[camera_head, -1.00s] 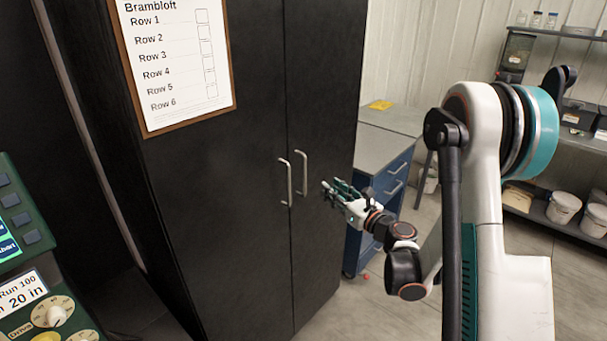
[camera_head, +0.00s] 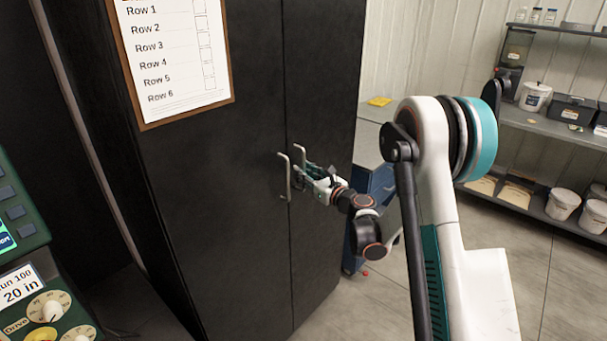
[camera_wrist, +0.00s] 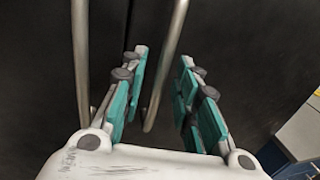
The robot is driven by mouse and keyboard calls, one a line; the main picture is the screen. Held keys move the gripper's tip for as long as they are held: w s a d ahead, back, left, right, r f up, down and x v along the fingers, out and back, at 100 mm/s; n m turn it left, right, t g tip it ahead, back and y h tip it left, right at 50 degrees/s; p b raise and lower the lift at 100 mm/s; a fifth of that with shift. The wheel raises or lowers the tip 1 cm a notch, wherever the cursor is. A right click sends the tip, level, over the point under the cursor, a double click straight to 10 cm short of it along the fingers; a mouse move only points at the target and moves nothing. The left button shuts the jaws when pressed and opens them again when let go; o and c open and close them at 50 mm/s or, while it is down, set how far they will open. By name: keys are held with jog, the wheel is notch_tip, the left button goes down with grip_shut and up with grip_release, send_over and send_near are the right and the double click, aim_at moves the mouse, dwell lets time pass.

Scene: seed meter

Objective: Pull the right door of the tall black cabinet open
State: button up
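The tall black cabinet (camera_head: 215,210) stands with both doors shut. Its right door (camera_head: 325,100) carries a vertical silver bar handle (camera_head: 299,153); the left door's similar handle (camera_head: 287,178) is just beside it. My gripper (camera_head: 308,172) is at the right door's handle and hides its lower part in the head view. In the wrist view my gripper (camera_wrist: 158,90) is open, with its teal-padded fingers apart. The left handle (camera_wrist: 81,60) lies outside the left finger.
A clipboard with a row list (camera_head: 175,60) hangs on the left door. A green control panel (camera_head: 30,260) is at the lower left. A blue drawer cabinet (camera_head: 374,190) stands right of the black cabinet. Shelves with buckets (camera_head: 560,130) line the back right. Floor is clear at right.

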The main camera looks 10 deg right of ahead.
jog(key=shift+w+a, duration=0.25)
jog(key=shift+w, duration=0.25)
grip_shut()
